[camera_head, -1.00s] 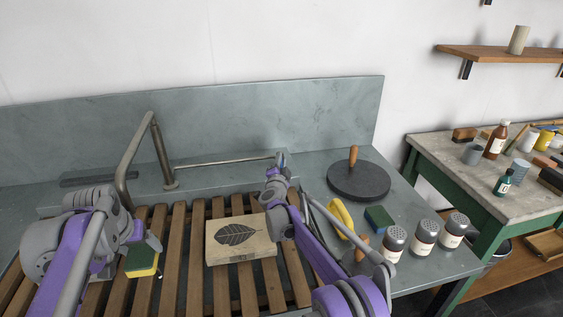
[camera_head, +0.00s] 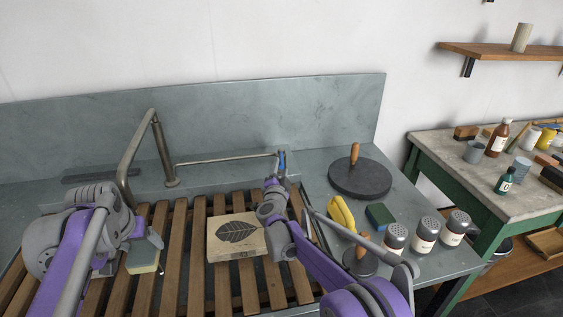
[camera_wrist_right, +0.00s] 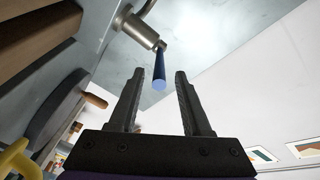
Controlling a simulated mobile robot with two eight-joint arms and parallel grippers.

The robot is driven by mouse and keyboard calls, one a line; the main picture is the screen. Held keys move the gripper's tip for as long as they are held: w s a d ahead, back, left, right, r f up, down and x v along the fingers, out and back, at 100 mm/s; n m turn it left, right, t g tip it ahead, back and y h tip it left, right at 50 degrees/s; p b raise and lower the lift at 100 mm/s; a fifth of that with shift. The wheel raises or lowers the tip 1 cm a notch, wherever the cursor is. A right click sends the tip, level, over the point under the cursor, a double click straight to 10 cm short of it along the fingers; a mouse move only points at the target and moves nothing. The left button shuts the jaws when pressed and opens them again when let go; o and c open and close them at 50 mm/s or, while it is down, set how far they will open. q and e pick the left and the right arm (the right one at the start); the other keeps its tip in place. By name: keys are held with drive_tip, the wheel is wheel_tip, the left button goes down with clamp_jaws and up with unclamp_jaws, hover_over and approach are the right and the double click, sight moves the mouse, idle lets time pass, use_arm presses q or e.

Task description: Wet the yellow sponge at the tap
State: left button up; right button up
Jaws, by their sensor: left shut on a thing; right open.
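The sponge (camera_head: 143,262), pale yellow with a dull grey-green top, hangs from my left gripper (camera_head: 146,240), which is shut on it, over the slatted rack. The tap's bent metal spout (camera_head: 131,152) comes down behind my left gripper; its outlet is largely hidden, and I cannot make out any water. A pipe runs right from the tap to a valve with a blue handle (camera_head: 282,160). My right gripper (camera_head: 279,172) is open close to this valve. In the right wrist view, the blue handle (camera_wrist_right: 159,72) stands between and beyond the open fingers (camera_wrist_right: 157,85).
A leaf-printed stone block (camera_head: 238,250) lies on the wooden rack (camera_head: 175,265). On the right counter are a round dark disc (camera_head: 362,182) with a wooden handle, a yellow object (camera_head: 340,212), a dark green-blue block (camera_head: 380,216) and several shakers (camera_head: 425,236). A cluttered workbench (camera_head: 450,155) stands further right.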

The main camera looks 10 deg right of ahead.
drive_tip(key=v, duration=0.5)
drive_tip(key=shift+s+a, duration=0.1)
drive_tip(key=shift+s, duration=0.15)
idle(0.6)
